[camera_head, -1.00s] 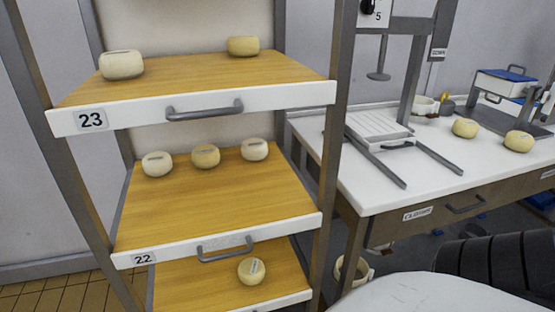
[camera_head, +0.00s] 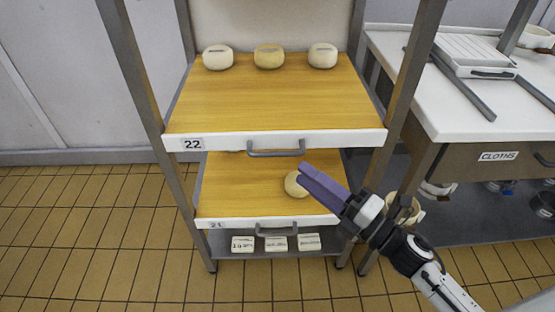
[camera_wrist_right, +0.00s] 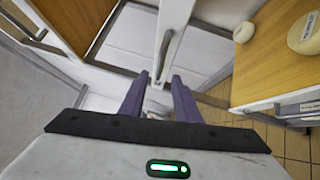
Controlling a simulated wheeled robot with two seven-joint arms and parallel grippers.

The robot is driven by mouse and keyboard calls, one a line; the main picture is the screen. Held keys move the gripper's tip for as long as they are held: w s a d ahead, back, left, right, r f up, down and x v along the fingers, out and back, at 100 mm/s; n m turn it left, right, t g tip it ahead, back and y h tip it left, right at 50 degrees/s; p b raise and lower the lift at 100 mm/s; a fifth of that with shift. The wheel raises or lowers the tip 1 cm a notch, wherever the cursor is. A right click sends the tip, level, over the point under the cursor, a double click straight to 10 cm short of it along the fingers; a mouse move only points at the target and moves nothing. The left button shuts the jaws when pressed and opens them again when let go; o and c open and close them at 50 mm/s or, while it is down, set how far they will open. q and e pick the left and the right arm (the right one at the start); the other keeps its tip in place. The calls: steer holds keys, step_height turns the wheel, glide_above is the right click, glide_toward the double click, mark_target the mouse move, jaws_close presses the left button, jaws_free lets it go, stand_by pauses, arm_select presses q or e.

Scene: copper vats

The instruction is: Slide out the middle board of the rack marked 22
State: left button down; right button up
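The board marked 22 (camera_head: 270,100) is in the rack in the head view. It has a white front edge with a grey bar handle (camera_head: 277,153) and carries three pale round cheeses (camera_head: 269,56) along its back. Its label 22 (camera_head: 193,144) is at the left of the front edge. My right gripper (camera_head: 304,174) appears below and to the right of this handle, apart from it in the picture. In the right wrist view its purple fingers (camera_wrist_right: 159,77) stand apart with nothing held between them. My left gripper is not in view.
The board marked 21 (camera_head: 240,180) lies below with one cheese (camera_head: 296,184), partly hidden by my fingers. White labelled blocks (camera_head: 277,243) sit under it. Rack posts (camera_head: 148,80) flank the boards. A white table (camera_head: 455,100) stands at right. Tiled floor (camera_head: 80,230) at left is clear.

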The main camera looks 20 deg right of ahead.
mark_target(277, 154)
steer(key=x, duration=0.9)
steer(key=shift+w+a, duration=0.3)
jaws_close()
